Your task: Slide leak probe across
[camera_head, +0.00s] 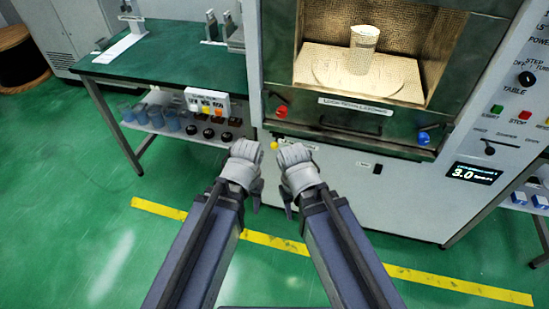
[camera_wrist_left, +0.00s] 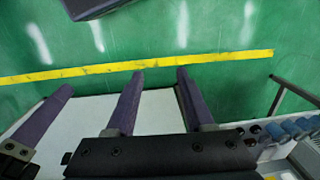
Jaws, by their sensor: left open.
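A small yellow knob (camera_head: 274,146) sits on the lower front of the microwave generator (camera_head: 340,180), beside a small label; I cannot tell for certain that it is the leak probe. My left gripper (camera_head: 244,168) is in front of the machine, just left of and below the knob in the picture, open with nothing between its fingers. Its two spread fingers show in the left wrist view (camera_wrist_left: 160,74). My right gripper (camera_head: 296,170) is beside it, just right of and below the knob; its jaws are hidden. Neither gripper visibly holds anything.
The chamber above holds a cylinder (camera_head: 363,50) on a pale plate. Red (camera_head: 281,112) and blue (camera_head: 424,138) knobs flank the chamber's lower edge. A green-topped bench (camera_head: 165,58) stands left. A yellow line (camera_head: 440,281) crosses the open green floor.

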